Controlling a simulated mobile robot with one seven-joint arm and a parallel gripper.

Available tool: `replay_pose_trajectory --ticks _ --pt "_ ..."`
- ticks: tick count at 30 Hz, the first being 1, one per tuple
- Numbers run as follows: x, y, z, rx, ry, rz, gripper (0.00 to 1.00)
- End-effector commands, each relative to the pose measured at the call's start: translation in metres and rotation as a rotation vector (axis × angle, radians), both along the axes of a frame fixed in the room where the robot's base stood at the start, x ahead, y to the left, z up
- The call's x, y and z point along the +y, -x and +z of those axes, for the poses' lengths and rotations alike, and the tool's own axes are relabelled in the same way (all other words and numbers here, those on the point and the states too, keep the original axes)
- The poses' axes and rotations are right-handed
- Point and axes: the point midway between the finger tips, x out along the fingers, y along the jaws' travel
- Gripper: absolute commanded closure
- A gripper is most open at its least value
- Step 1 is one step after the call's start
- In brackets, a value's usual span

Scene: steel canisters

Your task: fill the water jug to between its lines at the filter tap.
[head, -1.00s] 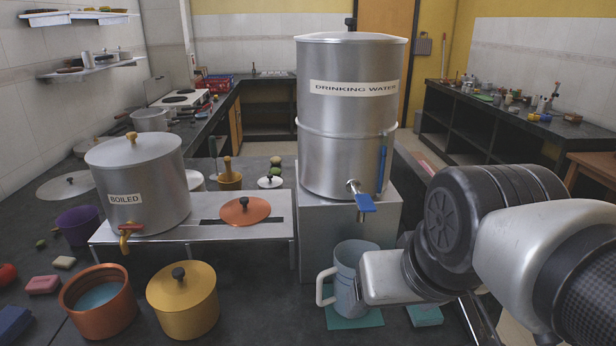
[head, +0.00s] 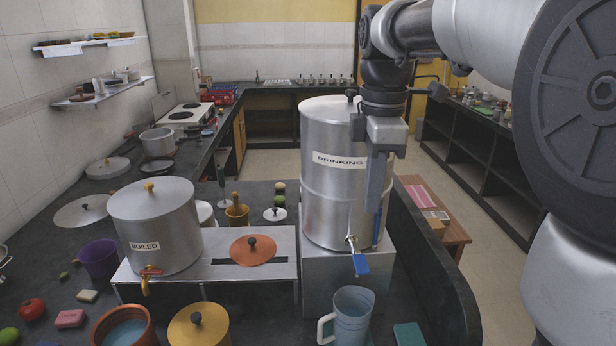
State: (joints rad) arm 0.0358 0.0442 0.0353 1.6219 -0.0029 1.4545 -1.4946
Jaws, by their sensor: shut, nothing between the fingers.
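The water jug (head: 352,318), blue-grey with a white handle on its left, stands upright below the tap; its lower part is cut off by the picture edge. Its lines and water level cannot be made out. The steel canister labelled DRINKING (head: 325,190) stands on a grey metal stand (head: 330,285). Its tap (head: 352,243) has a blue lever (head: 361,264), above the jug. My gripper (head: 371,212) points down in front of the canister's right side, above the tap lever.
A canister labelled BOILED (head: 158,225) with a red-handled tap stands at left on a low metal bench (head: 215,265). A copper pot (head: 124,328) holds pale blue liquid beside a lidded brass pot (head: 199,328). A raised dark counter edge (head: 440,270) runs at right.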

Motion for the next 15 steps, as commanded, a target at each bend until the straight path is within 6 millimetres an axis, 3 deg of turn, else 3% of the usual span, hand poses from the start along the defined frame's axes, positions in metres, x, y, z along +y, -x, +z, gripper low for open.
replay_pose_trajectory --ticks 15 --pt "-0.0001 -0.0079 0.0046 0.023 0.000 0.078 1.00"
